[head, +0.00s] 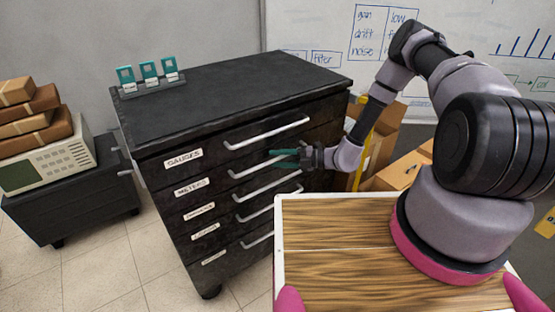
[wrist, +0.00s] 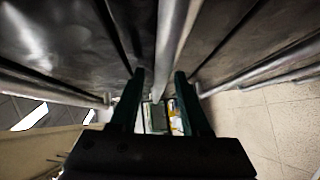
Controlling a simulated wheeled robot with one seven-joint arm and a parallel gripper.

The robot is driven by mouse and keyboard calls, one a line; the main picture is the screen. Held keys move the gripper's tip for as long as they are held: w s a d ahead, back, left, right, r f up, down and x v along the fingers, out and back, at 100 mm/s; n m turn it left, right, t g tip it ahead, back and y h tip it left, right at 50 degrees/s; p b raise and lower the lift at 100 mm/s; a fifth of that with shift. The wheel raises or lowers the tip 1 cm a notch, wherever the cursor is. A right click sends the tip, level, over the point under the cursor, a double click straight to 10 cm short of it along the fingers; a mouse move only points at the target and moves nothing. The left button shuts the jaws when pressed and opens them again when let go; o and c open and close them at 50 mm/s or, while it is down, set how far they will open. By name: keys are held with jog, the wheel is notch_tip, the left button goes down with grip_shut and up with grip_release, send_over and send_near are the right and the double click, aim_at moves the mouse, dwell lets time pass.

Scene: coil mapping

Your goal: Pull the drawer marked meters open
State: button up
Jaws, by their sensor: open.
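The dark cabinet (head: 230,90) has several stacked drawers with white labels and pale bar handles. The drawer labelled meters (head: 191,187) is second from the top and looks closed. Its handle (head: 245,171) is a straight bar, partly hidden by my gripper. My gripper (head: 272,158) is at the right part of this handle, its green fingers pointing left. In the wrist view, my gripper (wrist: 158,85) is open, and a handle bar (wrist: 172,45) runs between its two fingers. I cannot tell whether either finger touches the bar.
The gauges drawer handle (head: 268,133) is just above my gripper, and another handle (head: 267,187) is just below. Teal devices (head: 149,72) stand on the cabinet top. Cardboard boxes (head: 400,172) stand right of the cabinet. Tiled floor (head: 110,285) is clear at front left.

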jog(key=shift+a, duration=0.2)
grip_shut()
jog(key=shift+d, duration=0.1)
dwell(1.3)
